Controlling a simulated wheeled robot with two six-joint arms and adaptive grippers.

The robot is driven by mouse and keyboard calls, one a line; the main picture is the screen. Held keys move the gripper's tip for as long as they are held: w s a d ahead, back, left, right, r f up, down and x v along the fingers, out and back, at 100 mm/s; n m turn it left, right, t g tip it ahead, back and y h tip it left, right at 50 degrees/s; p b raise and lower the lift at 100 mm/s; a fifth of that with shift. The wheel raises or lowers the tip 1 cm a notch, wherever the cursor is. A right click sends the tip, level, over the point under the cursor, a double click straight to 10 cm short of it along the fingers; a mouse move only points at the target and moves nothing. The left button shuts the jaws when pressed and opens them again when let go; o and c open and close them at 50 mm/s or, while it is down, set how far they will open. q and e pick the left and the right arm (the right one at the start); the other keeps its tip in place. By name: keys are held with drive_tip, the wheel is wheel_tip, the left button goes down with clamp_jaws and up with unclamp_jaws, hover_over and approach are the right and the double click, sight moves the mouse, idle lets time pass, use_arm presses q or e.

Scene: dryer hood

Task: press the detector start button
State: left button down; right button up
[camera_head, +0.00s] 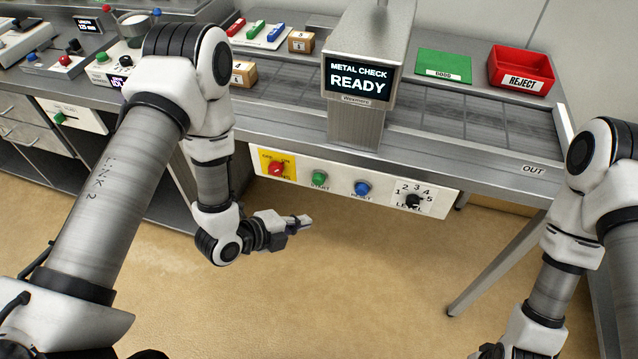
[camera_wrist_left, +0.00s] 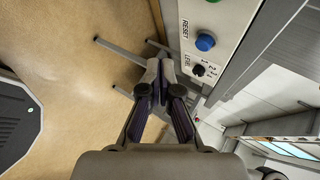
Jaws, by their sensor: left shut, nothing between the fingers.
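The detector's green START button (camera_head: 320,177) sits on the white front panel (camera_head: 445,203), below the metal check screen. A sliver of a green button (camera_wrist_left: 213,1) shows at the top edge of the left wrist view. My left gripper (camera_head: 306,221) is shut and empty, in front of and below the panel, apart from the button. Its closed fingertips also show in the left wrist view (camera_wrist_left: 160,68). My right arm is at the right edge, and its gripper's fingers are out of the picture.
A red switch (camera_head: 276,169) is left of START; the blue RESET button (camera_head: 362,188) and LEVEL knob (camera_head: 413,201) are right of it. The screen (camera_head: 357,80) reads METAL CHECK READY. A red reject bin (camera_head: 521,70) stands at the back right. Floor space below the panel is clear.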

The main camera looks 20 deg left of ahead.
sight(319, 179)
use_arm(q)
drive_tip(key=w, duration=0.8)
drive_tip(key=shift+w+b, duration=0.4)
drive_tip(key=shift+f, duration=0.1)
idle(0.9)
drive_tip(key=shift+w, duration=0.4)
